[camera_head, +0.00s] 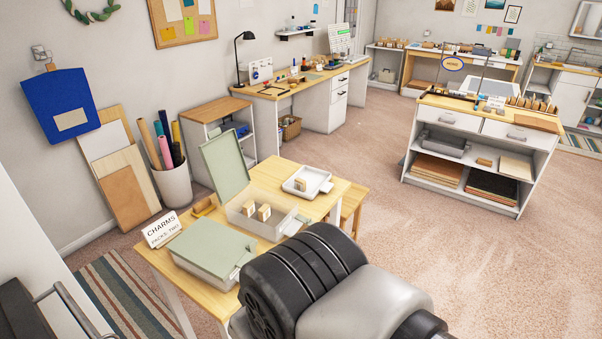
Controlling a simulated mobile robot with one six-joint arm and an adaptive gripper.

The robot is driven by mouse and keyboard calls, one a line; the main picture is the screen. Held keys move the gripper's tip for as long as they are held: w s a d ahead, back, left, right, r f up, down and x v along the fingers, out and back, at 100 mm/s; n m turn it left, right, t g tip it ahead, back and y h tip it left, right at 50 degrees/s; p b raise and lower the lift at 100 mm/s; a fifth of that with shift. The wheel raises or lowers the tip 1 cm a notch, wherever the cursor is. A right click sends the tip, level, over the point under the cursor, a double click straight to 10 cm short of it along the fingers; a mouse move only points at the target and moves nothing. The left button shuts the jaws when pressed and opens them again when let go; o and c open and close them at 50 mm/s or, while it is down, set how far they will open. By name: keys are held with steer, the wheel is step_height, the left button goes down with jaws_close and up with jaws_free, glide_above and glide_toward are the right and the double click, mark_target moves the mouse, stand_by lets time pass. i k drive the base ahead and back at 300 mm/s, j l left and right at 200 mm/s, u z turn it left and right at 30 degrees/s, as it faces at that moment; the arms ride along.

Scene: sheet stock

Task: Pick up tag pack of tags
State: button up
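Three small tan and white packs are on the wooden table (335,190) in front of me. Two of them, a left pack (247,208) and a right pack (264,212), stand side by side in an open pale box (283,228) with its green lid raised. The third pack (300,184) sits in a small white tray (318,188) behind the box. Their labels are too small to read, so I cannot tell which is the tag pack. My gripper is not in view; only a thick part of my arm shows at the bottom.
A shut box with a green lid (208,246) stands at the table's front left. Beside it is a sign (160,229) reading "CHARMS PACKS: TWO". A yellow-brown object (204,207) lies near the left edge. Open carpet (430,250) lies to the right.

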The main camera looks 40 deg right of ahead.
mark_target(300, 183)
steer(key=z, duration=1.15)
steer(key=i+l+u, duration=0.25)
steer(key=i+l, duration=0.45)
steer(key=i, duration=0.35)
steer(key=i+l+u, duration=0.3)
steer(key=i+l, duration=0.65)
steer(key=i, duration=0.05)
